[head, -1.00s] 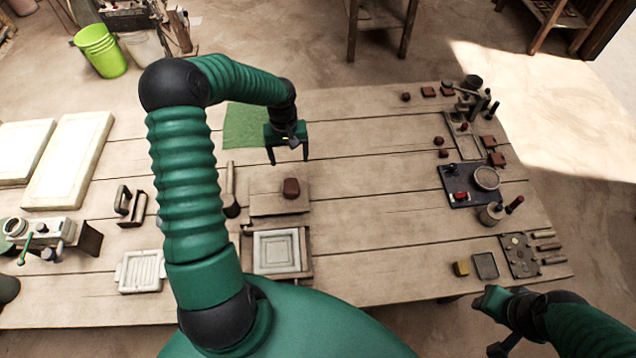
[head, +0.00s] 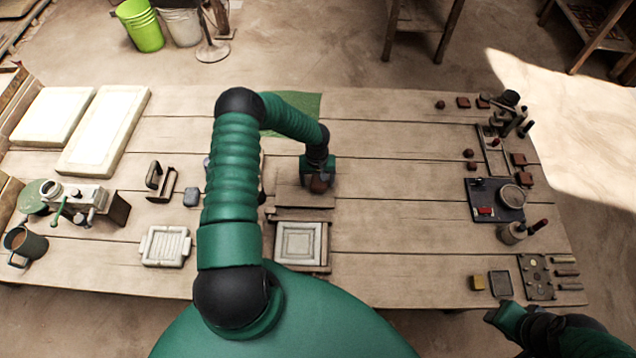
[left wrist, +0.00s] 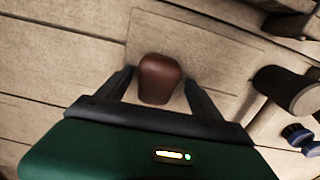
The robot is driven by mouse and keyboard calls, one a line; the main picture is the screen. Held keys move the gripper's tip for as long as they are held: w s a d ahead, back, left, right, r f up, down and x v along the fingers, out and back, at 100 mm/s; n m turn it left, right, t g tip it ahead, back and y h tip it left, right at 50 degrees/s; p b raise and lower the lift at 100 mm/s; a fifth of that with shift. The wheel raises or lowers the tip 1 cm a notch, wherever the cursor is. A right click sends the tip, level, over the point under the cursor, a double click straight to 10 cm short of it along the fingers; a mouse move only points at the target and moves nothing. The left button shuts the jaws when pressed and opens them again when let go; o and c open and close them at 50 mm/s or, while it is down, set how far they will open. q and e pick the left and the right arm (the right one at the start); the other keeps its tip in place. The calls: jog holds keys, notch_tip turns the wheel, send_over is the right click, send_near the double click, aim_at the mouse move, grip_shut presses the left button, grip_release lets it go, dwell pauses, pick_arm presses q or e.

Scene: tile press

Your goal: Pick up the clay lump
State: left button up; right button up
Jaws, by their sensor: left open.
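The clay lump (left wrist: 159,79) is a rounded red-brown block on a wooden board (left wrist: 215,60). In the left wrist view it sits between the two dark fingers of my left gripper (left wrist: 158,84), which is open around it. In the head view the lump (head: 319,185) shows just below my left gripper (head: 318,180), on the board (head: 300,198) behind the tile mould. I cannot tell whether the fingers touch it. My right gripper (head: 497,315) is low at the right, off the table's front edge; its fingers are not clear.
A framed tile mould (head: 298,243) stands in front of the board. Pale slabs (head: 103,130), a grey press-like device (head: 75,195) and a white tray (head: 166,246) are on the left. Stamps, a dark tray (head: 480,213) and small clay pieces are on the right.

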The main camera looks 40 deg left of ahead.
pick_arm(q)
jog(key=shift+a+f, duration=0.1)
jog(key=shift+a, duration=0.05)
jog(key=shift+c, duration=0.8)
jog(key=shift+w+d+r, duration=0.1)
jog(key=shift+d+r, duration=0.1)
jog(key=shift+d, duration=0.3)
jog(key=c, duration=1)
jog(key=shift+a, duration=0.1)
jog(key=c, duration=0.5)
jog(key=shift+a, duration=0.2)
grip_shut()
